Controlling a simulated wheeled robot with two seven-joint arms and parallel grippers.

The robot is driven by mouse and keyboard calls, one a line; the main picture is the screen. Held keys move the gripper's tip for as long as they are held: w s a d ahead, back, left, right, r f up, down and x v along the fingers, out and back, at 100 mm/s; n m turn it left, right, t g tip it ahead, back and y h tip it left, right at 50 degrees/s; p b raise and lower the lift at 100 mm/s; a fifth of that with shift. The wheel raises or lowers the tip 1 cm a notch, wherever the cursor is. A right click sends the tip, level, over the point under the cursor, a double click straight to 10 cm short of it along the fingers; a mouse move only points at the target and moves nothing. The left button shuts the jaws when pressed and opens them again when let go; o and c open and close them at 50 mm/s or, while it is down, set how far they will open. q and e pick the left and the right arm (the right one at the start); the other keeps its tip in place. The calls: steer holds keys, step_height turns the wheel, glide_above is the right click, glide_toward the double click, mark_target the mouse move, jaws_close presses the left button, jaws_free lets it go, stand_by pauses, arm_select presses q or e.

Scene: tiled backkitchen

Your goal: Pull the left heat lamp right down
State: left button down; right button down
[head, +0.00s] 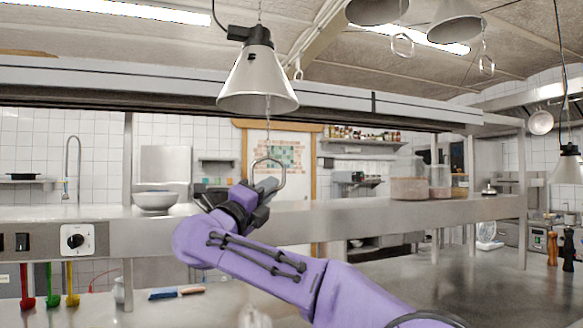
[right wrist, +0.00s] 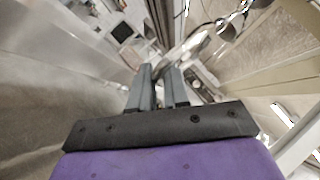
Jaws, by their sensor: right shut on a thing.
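The left heat lamp (head: 257,82) is a pale metal cone with a black top, hanging in the upper middle of the head view. A thin chain runs down from it to a metal pull ring (head: 281,170). My right gripper (head: 266,188) is shut on the lower part of this ring, below the lamp and above the counter. The dark fingers of my right gripper also show close together in the right wrist view (right wrist: 162,78). The part of the ring between the fingers is hidden. My left gripper is in neither view.
Two more lamps (head: 455,22) hang at the top right, with their own rings (head: 402,46). Another lamp (head: 568,168) hangs at the far right.

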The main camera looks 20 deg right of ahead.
step_height(320, 180, down, 23)
steer(key=b, duration=1.6)
steer(key=shift+a, duration=0.15)
steer(key=shift+f, duration=0.1)
steer(key=c, duration=1.2)
jaws_free()
steer(key=shift+c, duration=0.2)
steer(key=shift+w+a, duration=0.1)
steer(key=shift+w, duration=0.05)
steer(key=b+v, duration=0.2)
steer(key=v, duration=0.8)
steer(key=shift+a, duration=0.25)
